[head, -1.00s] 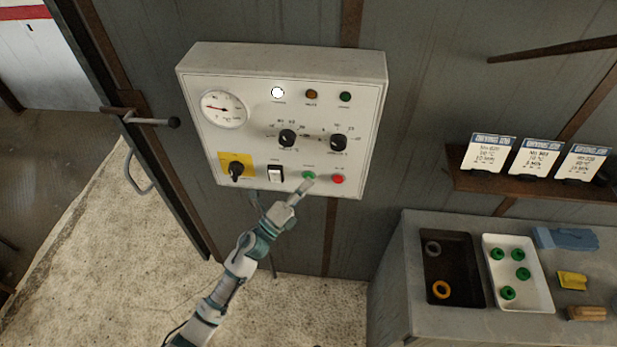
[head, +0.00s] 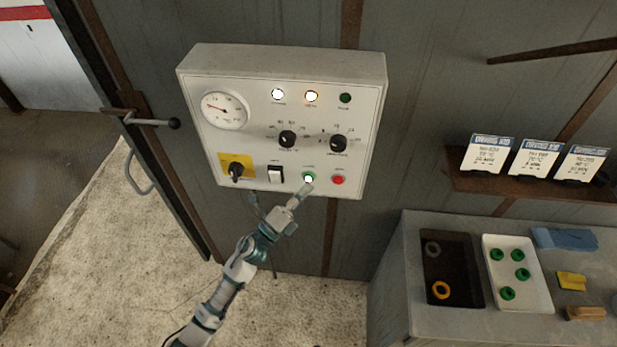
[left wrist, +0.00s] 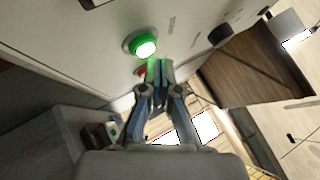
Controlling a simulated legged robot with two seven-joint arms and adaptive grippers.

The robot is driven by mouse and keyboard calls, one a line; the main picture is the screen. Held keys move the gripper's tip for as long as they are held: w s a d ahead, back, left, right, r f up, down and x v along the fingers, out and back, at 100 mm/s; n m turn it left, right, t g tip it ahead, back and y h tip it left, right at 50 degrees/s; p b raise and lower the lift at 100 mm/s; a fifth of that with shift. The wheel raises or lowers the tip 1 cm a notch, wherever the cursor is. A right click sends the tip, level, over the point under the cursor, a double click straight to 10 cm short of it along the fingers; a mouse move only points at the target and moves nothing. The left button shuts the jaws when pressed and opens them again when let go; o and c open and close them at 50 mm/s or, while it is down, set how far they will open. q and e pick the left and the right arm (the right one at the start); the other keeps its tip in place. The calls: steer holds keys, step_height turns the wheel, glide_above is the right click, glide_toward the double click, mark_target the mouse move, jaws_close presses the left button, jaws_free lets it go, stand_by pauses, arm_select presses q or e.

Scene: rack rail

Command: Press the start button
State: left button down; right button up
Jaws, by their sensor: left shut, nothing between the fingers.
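The start button (head: 308,178) is the green one at the bottom of the white control panel (head: 355,110), and it is lit. In the left wrist view the green button (left wrist: 143,46) glows brightly, just beyond my fingertips. My left gripper (head: 304,190) is shut and empty, its tips just below the green button. In the left wrist view the shut fingers (left wrist: 160,72) appear close to the button; I cannot tell whether they touch it. The red button (head: 338,180) sits right of the green one. My right gripper is not in view.
The panel also has a gauge (head: 224,110), two black knobs, a yellow-backed switch (head: 237,168) and a rocker switch (head: 275,174). A bench (head: 425,320) with trays stands at right.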

arm_select(q)
steer(key=shift+s, duration=0.1)
steer(key=shift+s+a+p, duration=0.1)
steer(key=shift+s+p, duration=0.25)
steer(key=shift+s, duration=2.1)
